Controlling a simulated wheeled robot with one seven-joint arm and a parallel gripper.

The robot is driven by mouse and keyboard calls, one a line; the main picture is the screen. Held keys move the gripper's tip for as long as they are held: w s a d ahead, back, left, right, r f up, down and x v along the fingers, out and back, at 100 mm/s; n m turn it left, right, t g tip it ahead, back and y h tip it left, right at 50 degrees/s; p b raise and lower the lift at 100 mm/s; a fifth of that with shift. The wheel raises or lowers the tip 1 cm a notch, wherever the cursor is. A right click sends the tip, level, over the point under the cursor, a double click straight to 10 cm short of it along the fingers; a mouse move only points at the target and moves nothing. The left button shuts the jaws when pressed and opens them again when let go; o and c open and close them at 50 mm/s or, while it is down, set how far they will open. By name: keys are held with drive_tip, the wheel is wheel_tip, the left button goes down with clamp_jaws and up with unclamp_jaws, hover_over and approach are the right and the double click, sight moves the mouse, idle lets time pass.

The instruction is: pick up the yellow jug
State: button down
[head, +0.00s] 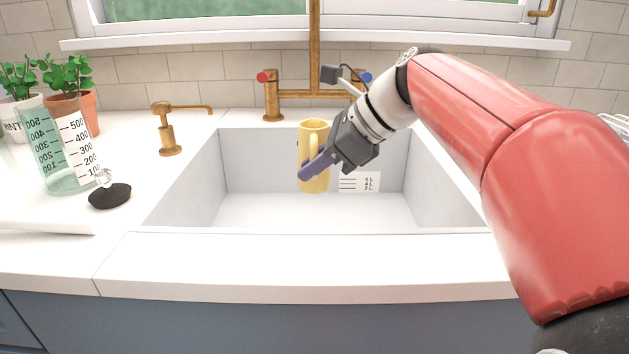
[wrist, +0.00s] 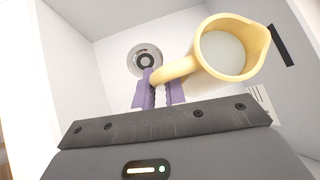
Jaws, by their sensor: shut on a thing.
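The yellow jug (head: 314,176) is upright over the white sink (head: 318,215) in the head view. My gripper (head: 308,168) comes in from the right and is shut on the jug's handle. In the wrist view the jug (wrist: 233,48) shows its open rim and pale inside, and the purple fingers (wrist: 159,88) close around its handle. The jug appears to hang above the sink floor, though its exact height is hard to tell.
A brass tap (head: 314,60) stands behind the sink. A brass soap dispenser (head: 169,135), a graduated clear container (head: 60,150), a black stopper (head: 110,195) and potted plants (head: 70,85) stand on the left counter. The front counter (head: 310,265) is clear. A drain (wrist: 145,60) shows below.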

drive_tip(key=shift+r, duration=4.2)
drive_tip(key=shift+s+r, duration=0.1)
drive_tip(key=shift+s, duration=0.05)
